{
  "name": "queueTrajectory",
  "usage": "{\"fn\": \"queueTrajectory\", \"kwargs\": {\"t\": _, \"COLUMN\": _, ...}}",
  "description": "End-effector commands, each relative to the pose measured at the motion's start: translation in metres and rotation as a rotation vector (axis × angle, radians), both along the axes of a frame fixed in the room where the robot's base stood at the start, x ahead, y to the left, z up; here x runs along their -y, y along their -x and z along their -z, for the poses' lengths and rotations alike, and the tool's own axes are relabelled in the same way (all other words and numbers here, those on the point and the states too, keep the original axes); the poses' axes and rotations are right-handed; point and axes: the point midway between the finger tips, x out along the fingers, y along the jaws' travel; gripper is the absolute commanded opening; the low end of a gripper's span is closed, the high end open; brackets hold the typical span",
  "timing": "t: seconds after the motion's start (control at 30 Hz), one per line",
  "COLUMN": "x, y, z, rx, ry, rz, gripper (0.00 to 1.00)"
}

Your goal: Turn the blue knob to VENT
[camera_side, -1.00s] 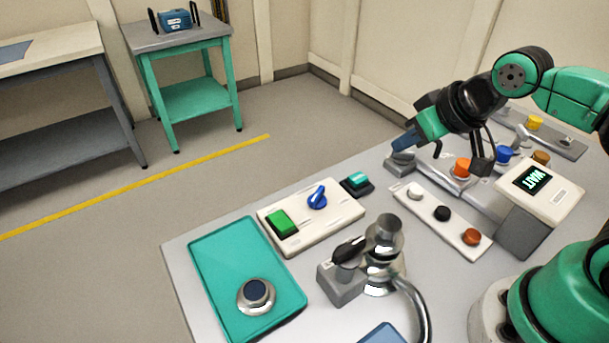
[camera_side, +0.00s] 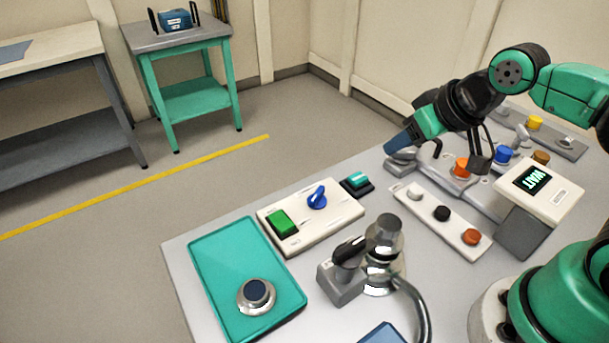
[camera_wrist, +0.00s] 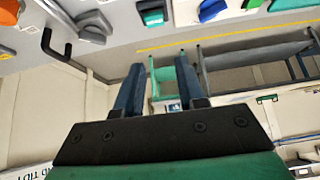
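The blue knob (camera_side: 317,197) sits on a white panel (camera_side: 342,214) beside a green rocker switch (camera_side: 282,223). Its pointed handle leans toward the upper right in the side view. No VENT marking is legible. A blue shape, apparently the same knob (camera_wrist: 212,9), shows at the top edge of the wrist view. My gripper (camera_side: 392,146) is up and to the right of the knob in the side view, apart from it. In the wrist view my gripper (camera_wrist: 160,70) has its two dark blue fingers apart with nothing between them.
A teal switch (camera_side: 356,181) stands just right of the knob's panel. A metal valve fitting (camera_side: 384,245) rises in front. A strip with several buttons (camera_side: 442,214), an orange knob (camera_side: 462,167) and a display reading WAIT (camera_side: 532,179) lie to the right.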

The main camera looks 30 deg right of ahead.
Motion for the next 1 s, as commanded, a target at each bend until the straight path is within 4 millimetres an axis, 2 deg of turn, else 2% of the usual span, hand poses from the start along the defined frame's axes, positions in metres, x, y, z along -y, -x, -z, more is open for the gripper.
{"fn": "queueTrajectory", "kwargs": {"t": 0.17, "x": -0.013, "y": -0.016, "z": -0.004, "rx": -0.105, "ry": -0.109, "rz": 0.133, "gripper": 0.46}}
{"fn": "queueTrajectory", "kwargs": {"t": 0.27, "x": -0.026, "y": -0.030, "z": -0.002, "rx": -0.205, "ry": -0.191, "rz": 0.273, "gripper": 0.46}}
{"fn": "queueTrajectory", "kwargs": {"t": 0.37, "x": -0.040, "y": -0.045, "z": 0.005, "rx": -0.306, "ry": -0.254, "rz": 0.430, "gripper": 0.46}}
{"fn": "queueTrajectory", "kwargs": {"t": 0.6, "x": -0.074, "y": -0.071, "z": 0.035, "rx": -0.492, "ry": -0.312, "rz": 0.799, "gripper": 0.46}}
{"fn": "queueTrajectory", "kwargs": {"t": 0.8, "x": -0.088, "y": -0.078, "z": 0.054, "rx": -0.550, "ry": -0.308, "rz": 0.966, "gripper": 0.46}}
{"fn": "queueTrajectory", "kwargs": {"t": 1.0, "x": -0.090, "y": -0.080, "z": 0.070, "rx": -0.556, "ry": -0.307, "rz": 0.996, "gripper": 0.46}}
